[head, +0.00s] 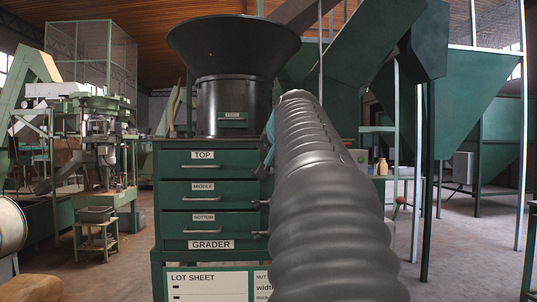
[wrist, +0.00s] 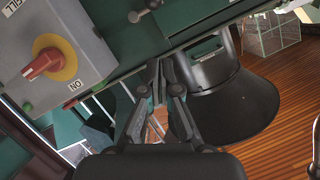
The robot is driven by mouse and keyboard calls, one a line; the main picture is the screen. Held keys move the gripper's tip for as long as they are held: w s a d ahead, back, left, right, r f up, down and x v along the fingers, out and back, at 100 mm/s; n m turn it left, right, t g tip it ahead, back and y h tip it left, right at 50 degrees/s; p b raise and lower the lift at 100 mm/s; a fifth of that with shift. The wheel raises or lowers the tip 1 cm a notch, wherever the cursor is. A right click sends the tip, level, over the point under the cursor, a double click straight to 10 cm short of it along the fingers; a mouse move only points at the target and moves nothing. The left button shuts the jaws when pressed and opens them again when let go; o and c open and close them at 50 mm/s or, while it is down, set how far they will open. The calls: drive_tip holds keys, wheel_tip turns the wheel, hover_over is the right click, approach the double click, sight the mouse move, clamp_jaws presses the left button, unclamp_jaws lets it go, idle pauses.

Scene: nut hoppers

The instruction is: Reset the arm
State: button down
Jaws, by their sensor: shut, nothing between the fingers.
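My gripper (wrist: 161,72) shows in the wrist view with its two fingers together and nothing between them. In that view it is in front of the green cabinet edge, between a grey switch box (wrist: 85,30) and a dark hopper (wrist: 240,108). The wrist picture is turned over, so the lettering on the box is upside down. In the head view my ribbed grey arm stretches forward through the middle and hides my gripper.
The green grader cabinet (head: 208,168) has drawers marked TOP, MIDDLE and BOTTOM, with the black hopper (head: 232,45) on top. A red knob (wrist: 45,64) on a yellow disc is close to my gripper. A lot sheet (head: 208,285) hangs below. Open floor (head: 455,250) shows at right.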

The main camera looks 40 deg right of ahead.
drive_tip(key=shift+v, duration=0.75)
drive_tip(key=shift+f, duration=0.1)
drive_tip(key=s+a+f+n+g+y, duration=0.1)
drive_tip(key=s+a+f+g+y, duration=0.2)
drive_tip(key=f, duration=0.9)
drive_tip(key=s+a+f+n+g, duration=0.15)
drive_tip(key=a+f, duration=0.35)
drive_tip(key=f, duration=0.7)
drive_tip(key=s+a+f+n+g+y, duration=0.1)
drive_tip(key=s+a+f+n, duration=0.1)
drive_tip(key=s+a+f, duration=0.3)
drive_tip(key=s+a+f+n+g+y, duration=0.1)
drive_tip(key=s+a+f+n, duration=0.2)
drive_tip(key=s+a+f, duration=0.2)
drive_tip(key=s+a+f+n+g+y, duration=0.1)
drive_tip(key=s+a+f, duration=0.4)
drive_tip(key=a+f, duration=0.5)
drive_tip(key=a+n+y, duration=0.1)
drive_tip(key=a+n, duration=0.1)
drive_tip(key=a, duration=0.2)
drive_tip(key=shift+s+a, duration=0.25)
drive_tip(key=shift+a, duration=0.15)
drive_tip(key=shift+d+f+n, duration=0.15)
drive_tip(key=shift+n, duration=0.1)
